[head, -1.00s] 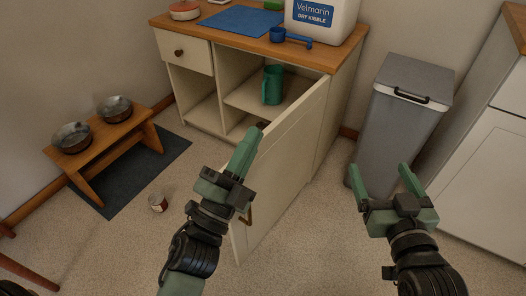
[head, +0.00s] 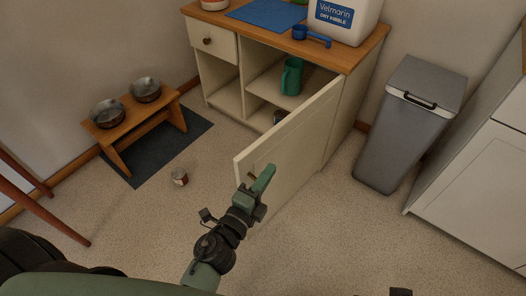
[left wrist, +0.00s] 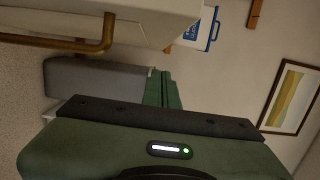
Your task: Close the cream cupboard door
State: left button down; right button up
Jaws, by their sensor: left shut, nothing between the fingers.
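The cream cupboard door (head: 300,145) stands wide open, swung out toward me from the right side of the cream cabinet (head: 225,98). Its outer face is toward me. A brass handle, partly hidden in the head view (head: 252,176), shows clearly in the left wrist view (left wrist: 106,34). My left gripper (head: 267,174) is shut and empty, in front of the door's outer face near its free edge, close to the handle. Its green fingers show in the left wrist view (left wrist: 162,88). I cannot tell whether they touch the door.
A green mug (head: 292,77) stands on the cabinet shelf; a dark item sits below it, partly hidden. A grey bin (head: 405,125) stands to the right.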

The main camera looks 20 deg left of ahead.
aim_at(262, 155)
pick_arm(q)
jog(key=shift+w+a+p, duration=0.15)
jog(key=shift+w+a, duration=0.35)
jog(key=shift+w, duration=0.35)
jog(key=shift+w+a+p, duration=0.2)
jog(key=shift+w+a, duration=0.25)
jog(key=shift+w, duration=0.45)
jog(key=shift+w+a+p, duration=0.15)
jog(key=shift+w+a, duration=0.35)
jog(key=shift+w, duration=0.35)
jog(key=shift+a, duration=0.1)
